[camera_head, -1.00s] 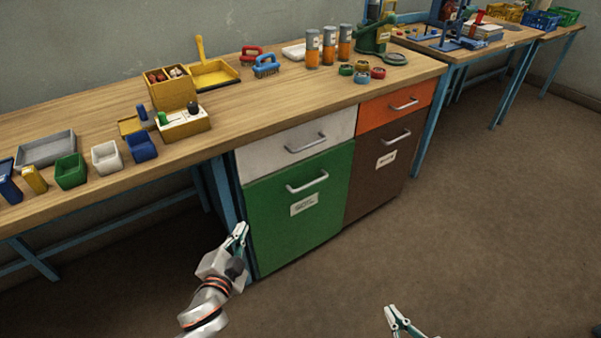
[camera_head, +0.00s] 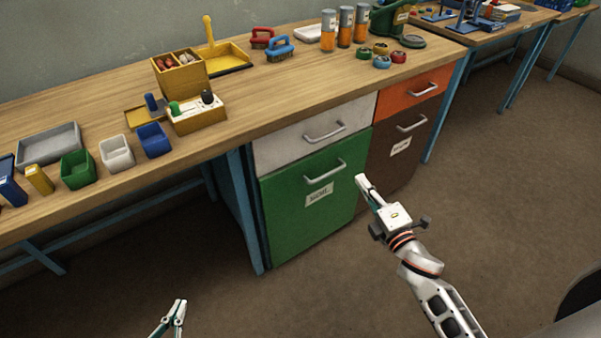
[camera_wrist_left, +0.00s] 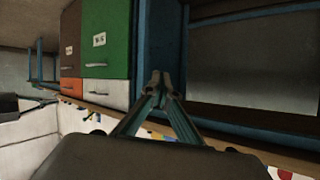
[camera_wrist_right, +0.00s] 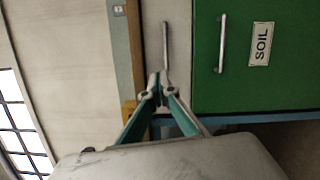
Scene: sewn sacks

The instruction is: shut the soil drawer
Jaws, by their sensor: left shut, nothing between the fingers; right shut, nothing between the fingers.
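The soil drawer (camera_head: 305,215) is the large green front in the cabinet under the bench, with a bar handle and a white label. Its SOIL label (camera_wrist_right: 261,44) reads clearly in the right wrist view. The green front sits close to flush with the white front above; I cannot tell whether a small gap is left. My right gripper (camera_head: 362,181) is shut and empty, in front of the green drawer's right edge in the head view. My left gripper (camera_head: 180,304) is shut and empty, low over the floor left of the cabinet.
A white drawer (camera_head: 312,138) is above the green one. A brown drawer (camera_head: 395,150) and an orange drawer (camera_head: 412,95) are to the right. A blue bench leg (camera_head: 242,215) stands left of the cabinet. The floor (camera_head: 300,300) in front is clear.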

